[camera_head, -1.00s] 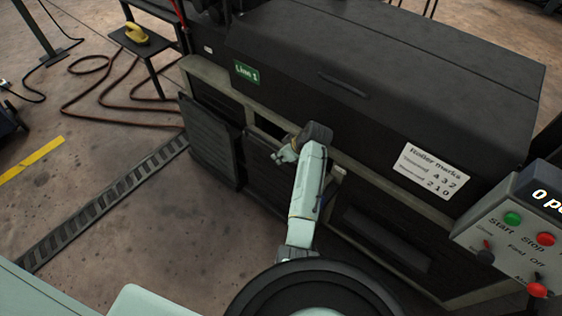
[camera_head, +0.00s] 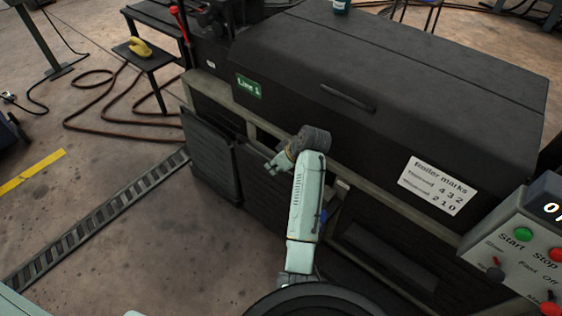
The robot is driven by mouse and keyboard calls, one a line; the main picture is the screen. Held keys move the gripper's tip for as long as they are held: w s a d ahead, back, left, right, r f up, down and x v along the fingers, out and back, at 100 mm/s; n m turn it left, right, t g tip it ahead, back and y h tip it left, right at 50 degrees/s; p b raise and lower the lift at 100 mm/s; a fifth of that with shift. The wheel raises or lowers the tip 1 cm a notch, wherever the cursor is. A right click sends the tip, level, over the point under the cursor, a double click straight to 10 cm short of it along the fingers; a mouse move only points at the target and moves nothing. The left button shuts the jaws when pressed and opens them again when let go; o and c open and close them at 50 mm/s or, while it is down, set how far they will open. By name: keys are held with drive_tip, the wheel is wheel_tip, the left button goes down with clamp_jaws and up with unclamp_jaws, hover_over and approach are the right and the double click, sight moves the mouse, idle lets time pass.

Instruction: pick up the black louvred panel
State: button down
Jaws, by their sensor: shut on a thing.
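A black louvred panel (camera_head: 262,193) stands upright at the front of the dark machine, left of centre. A second similar dark louvred panel (camera_head: 209,158) stands just left of it. My gripper (camera_head: 270,169) is at the upper edge of the nearer panel, with its fingers shut on that edge. My arm comes up from the bottom of the view and hides the panel's right side. The fingertips are small, so the exact grip is hard to see.
The dark machine (camera_head: 400,85) fills the right, with a pale frame rail below its lid. A control box (camera_head: 515,250) stands at lower right. A floor grating (camera_head: 95,220) and a brown hose (camera_head: 85,122) lie left. The floor between grating and panels is clear.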

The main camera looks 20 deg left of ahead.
drive_tip(key=s+a+b, duration=0.1)
drive_tip(key=s+a, duration=0.1)
drive_tip(key=s, duration=0.5)
drive_tip(key=s+a+b, duration=0.1)
drive_tip(key=s+a, duration=0.2)
drive_tip(key=s, duration=0.5)
drive_tip(key=shift+a+r+b, duration=0.15)
drive_tip(key=shift+a+b, duration=0.15)
drive_tip(key=shift+b, duration=0.05)
drive_tip(key=shift+s, duration=0.1)
